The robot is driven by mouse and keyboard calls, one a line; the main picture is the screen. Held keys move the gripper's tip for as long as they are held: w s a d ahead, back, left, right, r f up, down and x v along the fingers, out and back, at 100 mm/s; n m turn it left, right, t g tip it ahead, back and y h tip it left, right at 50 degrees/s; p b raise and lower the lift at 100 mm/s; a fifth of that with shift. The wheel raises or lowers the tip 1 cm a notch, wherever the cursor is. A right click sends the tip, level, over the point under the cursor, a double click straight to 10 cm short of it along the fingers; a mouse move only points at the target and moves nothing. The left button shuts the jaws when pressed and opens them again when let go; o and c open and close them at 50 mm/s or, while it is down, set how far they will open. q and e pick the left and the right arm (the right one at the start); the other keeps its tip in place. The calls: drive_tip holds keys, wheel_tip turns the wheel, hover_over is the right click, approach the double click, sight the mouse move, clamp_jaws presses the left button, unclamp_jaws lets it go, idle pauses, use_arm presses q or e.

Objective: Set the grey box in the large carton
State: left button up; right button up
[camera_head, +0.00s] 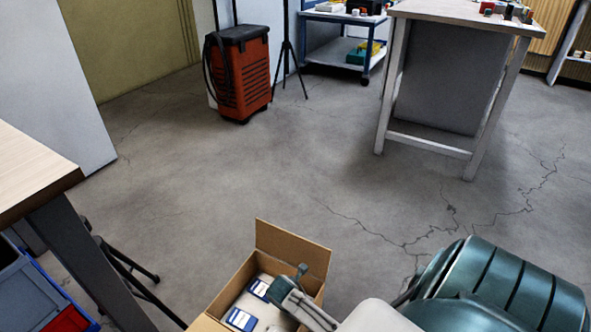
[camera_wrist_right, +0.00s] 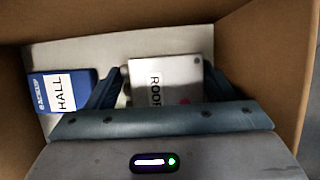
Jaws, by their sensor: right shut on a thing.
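The large carton (camera_head: 291,248) stands open at the bottom of the head view, with its back flap raised. My right gripper (camera_head: 284,288) reaches into it from the lower right. In the right wrist view my gripper (camera_wrist_right: 160,84) is shut on the grey box (camera_wrist_right: 185,68), a pale box with a white label reading "ROOF" in part. The grey box is inside the carton walls (camera_wrist_right: 250,60); I cannot tell whether it touches the floor. In the head view the grey box is hidden. My left gripper is not in view.
A blue box labelled "HALL" (camera_wrist_right: 62,92) lies in the carton left of the grey box. The head view shows two blue boxes (camera_head: 240,319) there. A wooden table (camera_head: 30,170) is at left, a white workbench (camera_head: 460,12) at back right, and a red case (camera_head: 240,75) behind. The middle floor is clear.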

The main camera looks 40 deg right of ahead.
drive_tip(key=shift+f, duration=0.2)
drive_tip(key=o, duration=0.8)
drive_tip(key=shift+c, duration=0.2)
